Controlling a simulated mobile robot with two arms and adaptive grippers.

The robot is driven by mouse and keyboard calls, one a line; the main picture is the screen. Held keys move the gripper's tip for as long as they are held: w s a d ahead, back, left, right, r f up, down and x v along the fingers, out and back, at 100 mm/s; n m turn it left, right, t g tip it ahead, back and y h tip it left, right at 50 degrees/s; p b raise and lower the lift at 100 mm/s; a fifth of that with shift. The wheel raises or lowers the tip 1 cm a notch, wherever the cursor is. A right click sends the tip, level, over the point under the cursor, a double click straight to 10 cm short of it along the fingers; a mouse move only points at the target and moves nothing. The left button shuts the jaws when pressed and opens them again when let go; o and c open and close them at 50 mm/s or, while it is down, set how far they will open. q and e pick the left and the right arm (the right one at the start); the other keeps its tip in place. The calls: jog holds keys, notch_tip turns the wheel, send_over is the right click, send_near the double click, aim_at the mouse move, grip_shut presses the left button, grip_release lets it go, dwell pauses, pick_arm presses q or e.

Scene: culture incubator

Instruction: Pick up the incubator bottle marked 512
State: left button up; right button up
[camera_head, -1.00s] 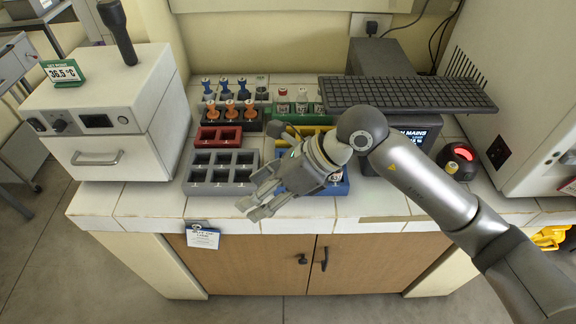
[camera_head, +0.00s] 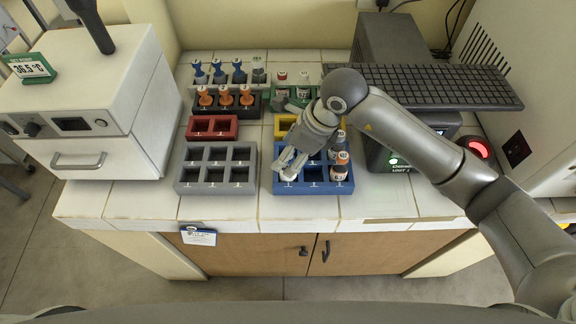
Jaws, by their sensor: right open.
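My right gripper (camera_head: 288,168) is open, its fingers pointing down over the left part of the blue rack (camera_head: 312,188). More bottles, one with a red cap (camera_head: 281,78), stand in the green rack (camera_head: 276,102) behind, partly hidden by my right arm. The cap and label marks are too small to read surely, so I cannot tell which bottle is 512. My gripper hides part of the blue rack. My left gripper is not in view.
An empty grey rack (camera_head: 216,187) and a red rack (camera_head: 212,135) lie left of the blue rack. Blue- and orange-topped items (camera_head: 225,95) stand behind. The front counter strip is clear.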

jog(key=shift+a+f, duration=0.1)
jog(key=shift+f, duration=0.15)
jog(key=shift+w+a+f+p, duration=0.1)
jog(key=shift+a+f+p, duration=0.05)
jog(key=shift+f+p, duration=0.2)
jog(key=p+x, duration=0.1)
jog(key=x, duration=0.2)
jog(key=shift+f+p, duration=0.1)
jog(key=shift+p, duration=0.25)
jog(key=shift+a+f, duration=0.15)
jog(key=shift+f, duration=0.45)
jog(key=shift+c, duration=0.9)
jog(key=c, duration=0.5)
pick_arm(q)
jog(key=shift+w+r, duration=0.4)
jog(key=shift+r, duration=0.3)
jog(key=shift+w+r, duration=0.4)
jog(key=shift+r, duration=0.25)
pick_arm(e)
jog(key=c, duration=0.4)
